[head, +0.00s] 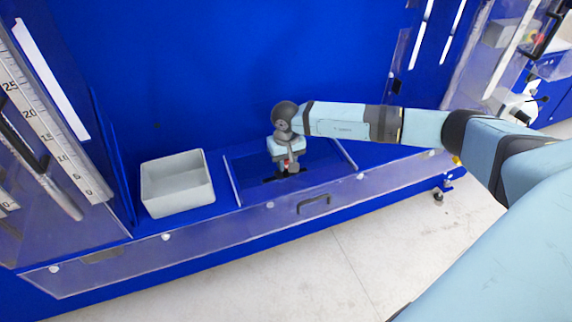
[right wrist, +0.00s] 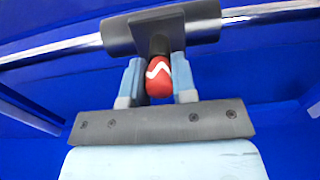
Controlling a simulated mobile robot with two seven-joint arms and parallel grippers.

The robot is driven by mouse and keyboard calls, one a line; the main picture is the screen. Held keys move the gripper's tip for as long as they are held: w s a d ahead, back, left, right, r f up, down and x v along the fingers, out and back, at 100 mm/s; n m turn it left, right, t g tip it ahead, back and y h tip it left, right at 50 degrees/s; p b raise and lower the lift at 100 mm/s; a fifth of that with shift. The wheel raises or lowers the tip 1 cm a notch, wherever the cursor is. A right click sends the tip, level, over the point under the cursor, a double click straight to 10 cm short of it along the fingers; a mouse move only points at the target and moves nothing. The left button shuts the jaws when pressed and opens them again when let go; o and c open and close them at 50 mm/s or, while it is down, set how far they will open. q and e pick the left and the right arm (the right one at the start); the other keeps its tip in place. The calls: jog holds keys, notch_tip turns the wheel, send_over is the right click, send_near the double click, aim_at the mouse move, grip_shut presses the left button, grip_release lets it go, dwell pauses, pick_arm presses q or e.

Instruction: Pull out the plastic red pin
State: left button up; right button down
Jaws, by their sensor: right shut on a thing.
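The red pin (right wrist: 159,80) with a white zigzag mark shows in the right wrist view, sticking out of a dark grey cylindrical collar (right wrist: 120,36) on a metal rod. My right gripper (right wrist: 157,82) has its two light blue fingers on either side of the pin and is shut on it. In the head view my right gripper (head: 288,165) points down over the recess in the blue machine, and a small bit of red shows there. The collar and rod are mostly hidden there. My left gripper is not in view.
A grey open bin (head: 177,184) stands on the blue ledge left of my right gripper. A clear front panel with a dark handle (head: 313,204) runs along the machine's front. A ruler scale (head: 45,128) stands at the left. The pale floor in front is clear.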

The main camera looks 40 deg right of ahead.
jog(key=shift+r, duration=0.1)
jog(key=shift+r+p, duration=1.35)
jog(key=shift+r, duration=1.55)
jog(key=shift+a, duration=0.1)
